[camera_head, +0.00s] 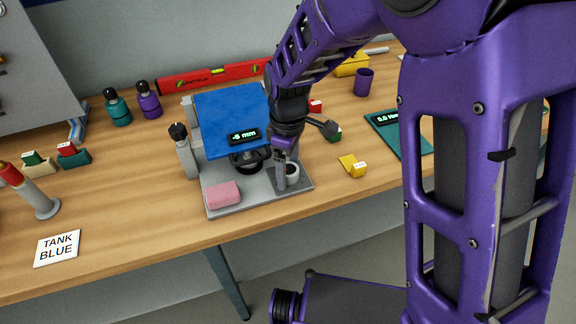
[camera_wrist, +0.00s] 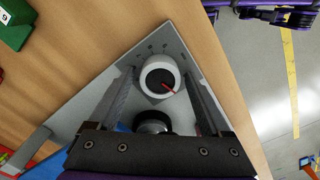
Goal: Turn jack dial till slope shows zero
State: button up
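The jack (camera_head: 262,196) stands on the bench with a grey base and a tilted blue top. Its black readout (camera_head: 242,136) shows "-6 mm". The jack dial (camera_wrist: 158,82) is a white knob with a dark face and a red pointer, towards the lower right. In the head view the dial (camera_head: 293,172) is partly hidden by my gripper (camera_head: 285,172), which points down at it. In the wrist view my gripper (camera_wrist: 159,74) is open, one finger on each side of the dial. Small gaps seem to show between fingers and dial; contact is not clear.
A pink block (camera_head: 223,194) lies on the jack's base, left of my gripper. A grey post (camera_head: 184,152) with a black knob stands at the jack's left. A red level (camera_head: 212,76) lies behind. A yellow block (camera_head: 352,166) and a green "0.0" device (camera_head: 402,134) lie right.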

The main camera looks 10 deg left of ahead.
jog(key=c, duration=1.2)
jog(key=shift+m, duration=0.4)
jog(key=m, duration=0.3)
jog(key=shift+w+m, duration=0.1)
jog(key=shift+m, duration=1.9)
jog(key=o, duration=1.4)
